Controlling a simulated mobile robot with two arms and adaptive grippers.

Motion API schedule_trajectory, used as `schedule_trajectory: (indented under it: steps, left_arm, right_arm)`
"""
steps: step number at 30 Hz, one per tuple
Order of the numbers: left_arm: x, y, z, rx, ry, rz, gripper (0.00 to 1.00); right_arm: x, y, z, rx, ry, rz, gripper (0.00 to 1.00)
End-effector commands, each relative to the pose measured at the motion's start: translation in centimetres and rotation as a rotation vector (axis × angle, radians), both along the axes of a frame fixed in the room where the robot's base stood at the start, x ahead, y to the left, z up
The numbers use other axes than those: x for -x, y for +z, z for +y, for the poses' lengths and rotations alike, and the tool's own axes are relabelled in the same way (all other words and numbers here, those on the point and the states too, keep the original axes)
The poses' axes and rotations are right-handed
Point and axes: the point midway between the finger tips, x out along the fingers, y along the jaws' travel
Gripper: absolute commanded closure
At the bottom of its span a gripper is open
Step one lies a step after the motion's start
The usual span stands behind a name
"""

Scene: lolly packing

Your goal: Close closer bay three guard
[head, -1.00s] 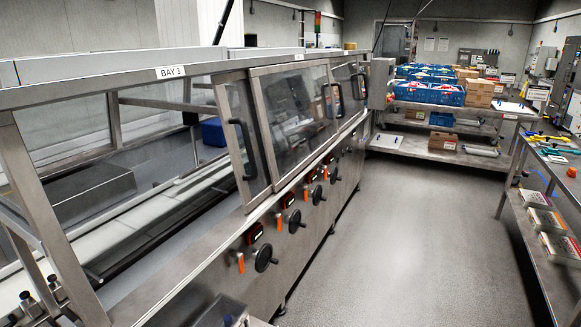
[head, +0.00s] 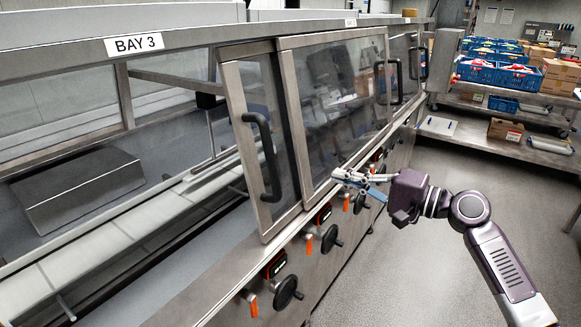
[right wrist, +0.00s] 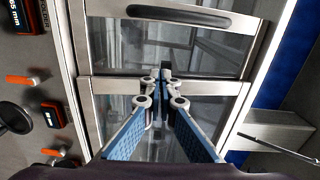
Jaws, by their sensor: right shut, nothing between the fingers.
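The bay three guard (head: 230,85) is a metal-framed clear panel with a black vertical handle (head: 265,150). It stands at the right end of the bay, partly behind the neighbouring guard (head: 340,95). The bay opening under the "BAY 3" label (head: 134,44) is uncovered. My right gripper (head: 342,176) is shut and empty, to the right of the handle, by the lower part of the neighbouring guard. In the right wrist view its fingertips (right wrist: 164,72) meet before the panel frames, and a black handle (right wrist: 180,15) lies beyond them. My left gripper is not in view.
Black knobs (head: 286,291) and orange levers (head: 252,304) stick out of the machine front below the guards. A grey block (head: 80,190) lies inside the bay. Floor (head: 370,270) is clear at right. Shelves with blue crates (head: 478,70) stand behind.

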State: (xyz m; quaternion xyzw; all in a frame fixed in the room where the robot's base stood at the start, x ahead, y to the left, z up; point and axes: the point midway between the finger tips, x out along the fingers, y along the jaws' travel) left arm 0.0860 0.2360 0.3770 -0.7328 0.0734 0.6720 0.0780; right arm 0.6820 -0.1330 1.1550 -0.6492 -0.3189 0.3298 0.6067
Motion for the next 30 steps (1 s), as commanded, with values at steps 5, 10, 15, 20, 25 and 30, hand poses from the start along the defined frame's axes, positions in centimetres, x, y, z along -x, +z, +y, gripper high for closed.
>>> schedule_trajectory:
  steps: [5, 10, 15, 20, 25, 30]
  left_arm:
    - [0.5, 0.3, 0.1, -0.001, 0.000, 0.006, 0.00]
    - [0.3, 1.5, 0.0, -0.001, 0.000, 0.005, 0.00]
    - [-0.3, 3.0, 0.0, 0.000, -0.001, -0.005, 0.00]
    - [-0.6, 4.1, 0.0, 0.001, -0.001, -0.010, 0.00]
    - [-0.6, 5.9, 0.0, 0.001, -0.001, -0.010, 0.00]
    - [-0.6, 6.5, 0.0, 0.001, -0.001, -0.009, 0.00]
  right_arm:
    - [0.9, 2.7, 1.3, -0.032, 0.047, -0.010, 1.00]
    - [-0.6, 3.0, 3.5, -0.034, 0.047, -0.010, 1.00]
    - [-2.6, 3.1, 6.6, -0.035, 0.045, -0.010, 1.00]
    - [-4.5, 2.9, 9.4, -0.032, 0.044, -0.011, 1.00]
    - [-2.6, 2.7, 11.0, -0.030, 0.044, -0.010, 1.00]
    - [-1.8, 2.4, 11.8, -0.030, 0.043, -0.011, 1.00]
